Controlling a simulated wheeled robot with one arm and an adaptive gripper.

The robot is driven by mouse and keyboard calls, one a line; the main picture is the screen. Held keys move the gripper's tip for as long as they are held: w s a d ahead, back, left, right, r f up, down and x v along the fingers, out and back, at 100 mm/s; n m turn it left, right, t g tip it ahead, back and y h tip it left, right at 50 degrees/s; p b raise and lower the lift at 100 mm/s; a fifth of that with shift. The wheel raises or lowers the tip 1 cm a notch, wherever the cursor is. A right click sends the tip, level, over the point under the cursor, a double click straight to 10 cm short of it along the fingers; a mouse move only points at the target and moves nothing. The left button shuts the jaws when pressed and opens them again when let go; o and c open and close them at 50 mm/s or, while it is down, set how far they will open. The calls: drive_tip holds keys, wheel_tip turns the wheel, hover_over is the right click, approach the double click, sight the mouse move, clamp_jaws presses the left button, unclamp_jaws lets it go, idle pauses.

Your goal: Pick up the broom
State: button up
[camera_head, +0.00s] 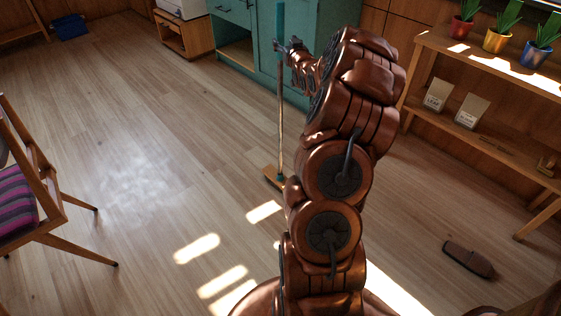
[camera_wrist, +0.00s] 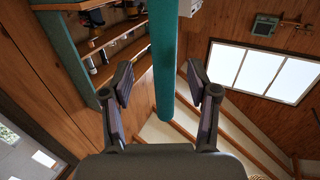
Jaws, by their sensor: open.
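The broom (camera_head: 280,120) stands upright on the plank floor in front of the teal cabinet. It has a thin wooden shaft, a teal upper grip and a wooden head, partly hidden behind my arm. My gripper (camera_head: 279,46) is at the upper part of the handle in the head view. In the wrist view, the teal grip of the broom (camera_wrist: 165,50) runs down between the two dark fingers of my gripper (camera_wrist: 160,82). The fingers are spread, with a visible gap on each side of the handle.
The teal cabinet (camera_head: 232,13) stands behind the broom. A wooden shelf (camera_head: 425,36) with potted plants is on the right, with a brown shoe (camera_head: 469,260) on the floor near it. A chair (camera_head: 47,218) stands at left. The floor between is clear.

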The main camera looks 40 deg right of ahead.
sight(282, 38)
drive_tip(key=x, duration=0.3)
drive_tip(key=shift+a+r, duration=0.1)
drive_tip(key=shift+a, duration=0.2)
drive_tip(key=shift+x, duration=1.05)
clamp_jaws()
